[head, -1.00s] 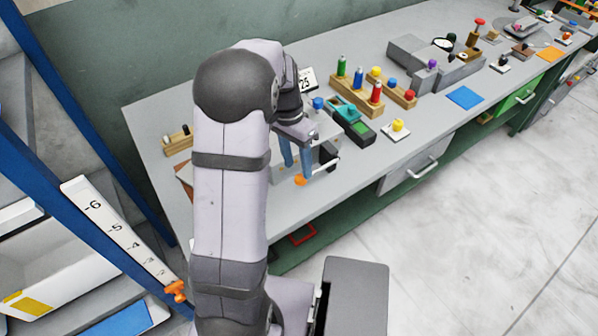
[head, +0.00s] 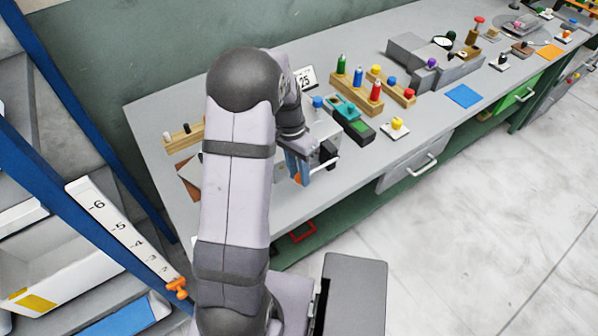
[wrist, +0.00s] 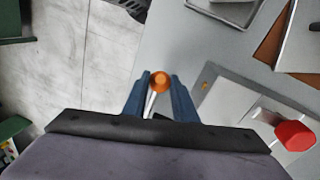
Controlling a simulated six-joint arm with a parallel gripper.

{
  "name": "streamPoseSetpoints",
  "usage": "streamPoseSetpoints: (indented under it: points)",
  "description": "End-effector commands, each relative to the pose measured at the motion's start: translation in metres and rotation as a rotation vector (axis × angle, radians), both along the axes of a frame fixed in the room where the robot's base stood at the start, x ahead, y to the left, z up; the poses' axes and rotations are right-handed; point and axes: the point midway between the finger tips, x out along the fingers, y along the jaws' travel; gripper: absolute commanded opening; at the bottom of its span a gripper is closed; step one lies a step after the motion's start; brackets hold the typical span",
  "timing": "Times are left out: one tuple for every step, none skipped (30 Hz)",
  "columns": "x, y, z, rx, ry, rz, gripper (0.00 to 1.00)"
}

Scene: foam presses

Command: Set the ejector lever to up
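The ejector lever has a round orange knob (wrist: 160,80) on a pale, thin rod, seen between my fingers in the wrist view. In the head view a bit of the orange knob (head: 297,179) shows low beside my fingers. My gripper (wrist: 160,88) has two blue fingers, one on each side of the knob, with little gap left. It also shows in the head view (head: 303,175), at the press near the bench's front edge. The lower rod and its pivot are mostly hidden by my gripper.
A grey press plate with a red knob (wrist: 296,136) lies right of my fingers in the wrist view. A white "25" card (head: 305,79), a green-and-teal device (head: 352,122) and a yellow button (head: 397,124) stand nearby. Open floor lies beyond the bench edge.

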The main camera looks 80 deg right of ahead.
Motion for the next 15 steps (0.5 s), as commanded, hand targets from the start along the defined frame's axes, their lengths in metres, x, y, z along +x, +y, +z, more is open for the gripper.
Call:
streamPoseSetpoints:
  points:
    - [0.0,0.0,0.0,0.0,0.0,0.0,0.0]
    - [0.0,0.0,0.001,0.001,-0.001,0.001,0.0]
    - [0.0,0.0,0.001,0.003,-0.002,0.001,0.0]
    - [-0.001,0.0,0.002,0.004,-0.004,0.0,0.0]
    - [-0.001,-0.001,0.003,0.006,-0.005,0.0,0.0]
    - [-0.001,-0.001,0.004,0.01,-0.01,0.0,0.0]
    - [-0.001,-0.001,0.006,0.015,-0.014,0.0,0.0]
    - [-0.001,-0.001,0.007,0.02,-0.02,0.0,0.0]
    - [-0.002,-0.001,0.009,0.029,-0.029,-0.002,0.0]
    - [-0.002,-0.002,0.012,0.037,-0.036,-0.002,0.0]
    - [-0.003,-0.002,0.014,0.045,-0.045,-0.003,0.0]
    - [-0.003,-0.003,0.016,0.059,-0.057,-0.002,0.0]
    - [-0.004,-0.003,0.019,0.068,-0.068,-0.003,0.0]
    - [-0.004,-0.004,0.021,0.08,-0.081,-0.004,0.0]
    - [-0.005,-0.005,0.024,0.097,-0.097,-0.003,0.0]
